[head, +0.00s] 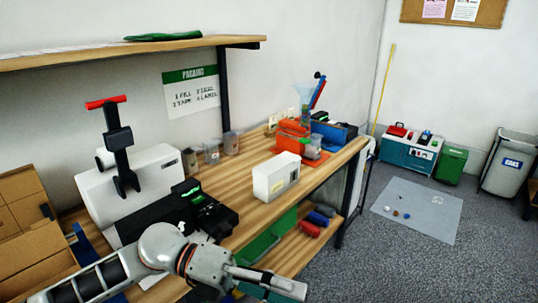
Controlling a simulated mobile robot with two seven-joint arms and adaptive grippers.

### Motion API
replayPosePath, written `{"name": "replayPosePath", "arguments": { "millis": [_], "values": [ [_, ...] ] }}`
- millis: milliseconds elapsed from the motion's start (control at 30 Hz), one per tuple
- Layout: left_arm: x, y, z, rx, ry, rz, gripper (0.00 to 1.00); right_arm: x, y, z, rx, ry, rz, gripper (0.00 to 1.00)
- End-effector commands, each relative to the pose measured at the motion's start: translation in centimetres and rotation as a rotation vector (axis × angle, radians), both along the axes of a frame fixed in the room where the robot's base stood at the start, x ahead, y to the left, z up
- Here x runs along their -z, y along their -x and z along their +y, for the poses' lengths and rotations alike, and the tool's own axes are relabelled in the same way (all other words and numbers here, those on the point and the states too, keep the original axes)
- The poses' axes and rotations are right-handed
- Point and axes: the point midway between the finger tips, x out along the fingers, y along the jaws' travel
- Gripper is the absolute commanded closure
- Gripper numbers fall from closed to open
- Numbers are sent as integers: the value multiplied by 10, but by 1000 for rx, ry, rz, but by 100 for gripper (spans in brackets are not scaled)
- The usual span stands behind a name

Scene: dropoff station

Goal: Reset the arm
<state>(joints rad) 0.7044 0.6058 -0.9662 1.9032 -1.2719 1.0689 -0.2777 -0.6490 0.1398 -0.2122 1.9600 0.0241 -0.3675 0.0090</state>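My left arm comes in from the lower left and crosses the near edge of the bench. Its narrow pale end, the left gripper (272,283), points right, in front of the bench and near the green drawer front. I see it from the side, so the gap between its fingers does not show. Nothing held can be made out. My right arm and gripper are out of view.
The wooden bench (240,187) holds a white machine with a red-handled black lever (118,140), a black device (195,205), a white box (276,177) and an orange bin (293,137). A green drawer (270,240) is below.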

Motion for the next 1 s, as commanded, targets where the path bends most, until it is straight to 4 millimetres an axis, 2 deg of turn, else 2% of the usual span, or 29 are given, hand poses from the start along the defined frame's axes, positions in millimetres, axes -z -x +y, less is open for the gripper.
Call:
{"name": "replayPosePath", "arguments": {
  "millis": [100, 267, 367, 467, 567, 600, 733, 867, 900, 1000],
  "values": [
    [-18, -9, -15, -129, 189, 183, 32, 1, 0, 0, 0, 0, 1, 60],
    [-27, -43, -9, -344, 398, 448, 32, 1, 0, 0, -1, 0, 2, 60],
    [-15, -69, 8, -496, 503, 626, 32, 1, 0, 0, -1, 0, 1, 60],
    [12, -93, 34, -662, 590, 812, 32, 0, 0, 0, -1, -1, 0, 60],
    [54, -109, 66, -836, 656, 1004, 32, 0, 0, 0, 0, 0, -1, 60],
    [75, -113, 80, -908, 676, 1083, 32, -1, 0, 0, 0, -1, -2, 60],
    [152, -107, 126, -1140, 717, 1333, 32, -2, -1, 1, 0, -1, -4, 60],
    [227, -79, 167, -1349, 724, 1554, 32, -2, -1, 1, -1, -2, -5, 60],
    [249, -67, 178, -1409, 721, 1616, 32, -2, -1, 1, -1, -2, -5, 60],
    [295, -34, 201, -1538, 707, 1752, 32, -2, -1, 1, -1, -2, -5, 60]
  ]
}}
